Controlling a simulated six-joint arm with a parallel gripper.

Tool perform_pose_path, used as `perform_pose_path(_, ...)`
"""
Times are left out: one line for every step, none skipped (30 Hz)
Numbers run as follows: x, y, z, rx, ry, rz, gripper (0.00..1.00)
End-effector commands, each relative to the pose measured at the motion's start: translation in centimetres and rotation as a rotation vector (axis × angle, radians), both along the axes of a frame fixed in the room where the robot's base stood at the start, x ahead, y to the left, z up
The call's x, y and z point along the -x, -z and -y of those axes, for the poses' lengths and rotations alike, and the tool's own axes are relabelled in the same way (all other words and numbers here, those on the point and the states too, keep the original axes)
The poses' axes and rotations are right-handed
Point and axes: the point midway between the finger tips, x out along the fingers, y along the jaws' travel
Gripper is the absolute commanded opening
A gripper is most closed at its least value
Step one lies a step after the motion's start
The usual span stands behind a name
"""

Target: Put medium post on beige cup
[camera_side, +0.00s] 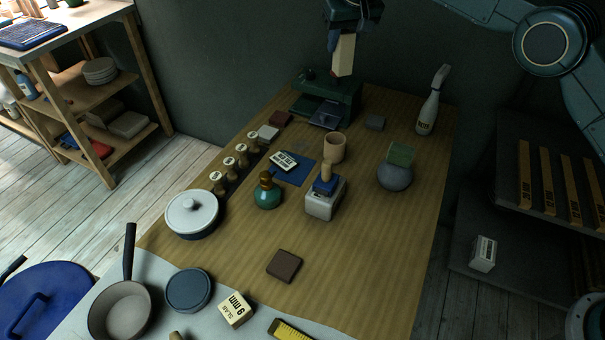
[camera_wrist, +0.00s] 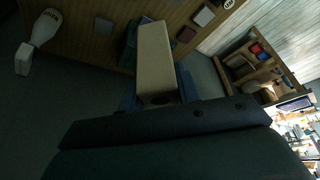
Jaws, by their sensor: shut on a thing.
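My gripper (camera_side: 342,28) is at the top of the side view, shut on a pale beige rectangular post (camera_side: 344,56) that hangs down from it. In the wrist view the post (camera_wrist: 155,58) sticks out from between the blue fingers, high above the table. I take it for the medium post. The beige cup (camera_side: 334,148) stands upright on the wooden table, below the gripper in the side view. A small tan post (camera_side: 326,172) stands on a blue-topped white box (camera_side: 325,199) just in front of the cup. The cup cannot be made out in the wrist view.
A green machine (camera_side: 345,99) stands at the table's back edge. A spray bottle (camera_side: 429,113) and a grey round pot with a green block (camera_side: 402,154) are to the right. A teal bottle (camera_side: 267,192) and lidded pot (camera_side: 192,214) are left. The front-right tabletop is clear.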

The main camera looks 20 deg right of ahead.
Motion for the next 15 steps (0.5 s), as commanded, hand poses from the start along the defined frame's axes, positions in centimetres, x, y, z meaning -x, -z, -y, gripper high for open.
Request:
perform_pose_path(0.0, 0.1, 0.1, 0.000, 0.001, 0.001, 0.03)
perform_pose_path(0.0, 0.3, 0.1, 0.001, 0.001, 0.000, 0.03)
perform_pose_path(0.0, 0.6, 0.1, 0.001, 0.002, 0.000, 0.03)
perform_pose_path(0.0, 0.8, 0.1, 0.001, 0.002, 0.001, 0.03)
perform_pose_path(0.0, 1.1, 0.1, 0.002, 0.001, 0.000, 0.03)
perform_pose_path(0.0, 1.5, 0.1, 0.002, 0.001, 0.000, 0.03)
perform_pose_path(0.0, 1.8, 0.1, 0.001, 0.002, 0.000, 0.03)
perform_pose_path(0.0, 2.2, 0.1, 0.001, 0.002, -0.001, 0.03)
perform_pose_path(0.0, 2.7, 0.1, 0.000, 0.000, 0.000, 0.03)
perform_pose_path(0.1, 3.3, 0.1, 0.001, 0.001, -0.002, 0.03)
perform_pose_path(0.0, 3.9, 0.1, 0.001, 0.002, -0.001, 0.03)
perform_pose_path(0.0, 4.6, 0.1, 0.001, 0.000, -0.002, 0.03)
perform_pose_path(0.1, 5.2, 0.1, 0.001, 0.000, -0.002, 0.03)
perform_pose_path(0.1, 5.8, 0.1, 0.001, 0.001, -0.002, 0.03)
perform_pose_path(0.1, 6.6, 0.1, 0.001, 0.001, -0.003, 0.03)
